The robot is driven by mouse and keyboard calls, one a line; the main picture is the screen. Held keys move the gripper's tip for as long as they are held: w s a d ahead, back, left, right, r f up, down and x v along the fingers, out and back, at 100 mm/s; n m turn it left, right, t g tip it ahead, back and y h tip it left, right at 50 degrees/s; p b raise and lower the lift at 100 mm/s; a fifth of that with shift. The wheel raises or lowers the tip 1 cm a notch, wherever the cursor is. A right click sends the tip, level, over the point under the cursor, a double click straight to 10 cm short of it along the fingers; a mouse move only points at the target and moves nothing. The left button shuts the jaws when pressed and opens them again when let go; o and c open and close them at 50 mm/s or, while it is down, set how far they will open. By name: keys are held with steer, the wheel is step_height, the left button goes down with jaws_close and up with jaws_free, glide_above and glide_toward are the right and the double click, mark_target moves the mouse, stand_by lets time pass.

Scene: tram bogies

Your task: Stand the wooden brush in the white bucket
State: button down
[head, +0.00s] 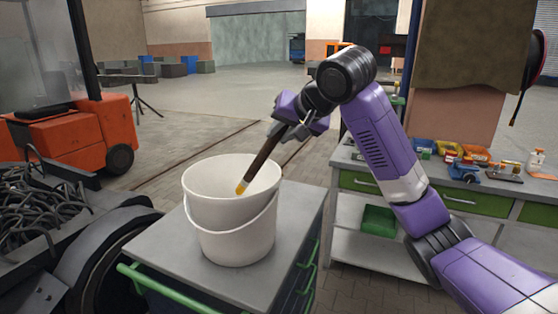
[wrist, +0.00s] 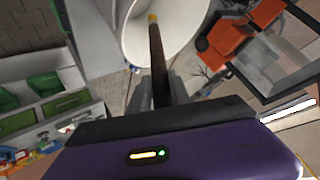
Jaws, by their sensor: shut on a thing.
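The white bucket (head: 233,232) stands upright on a grey cabinet top in the head view, its handle hanging down at the front. It also shows at the top of the wrist view (wrist: 186,50). My gripper (head: 293,122) is above and to the right of the bucket, shut on the wooden brush (head: 263,156). The brush is a dark stick with a yellow tip, tilted down to the left. In the wrist view the brush (wrist: 159,65) points towards the bucket. I cannot tell whether they touch.
The grey cabinet (head: 284,235) has a green rail and free room around the bucket. A workbench (head: 491,189) with green drawers, small bins and tools is at the right. An orange forklift (head: 78,136) and a black coiled heap (head: 35,212) are at the left.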

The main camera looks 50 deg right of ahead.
mark_target(262, 157)
step_height(262, 157, down, 7)
stand_by(0.5)
steer(key=shift+f, duration=0.15)
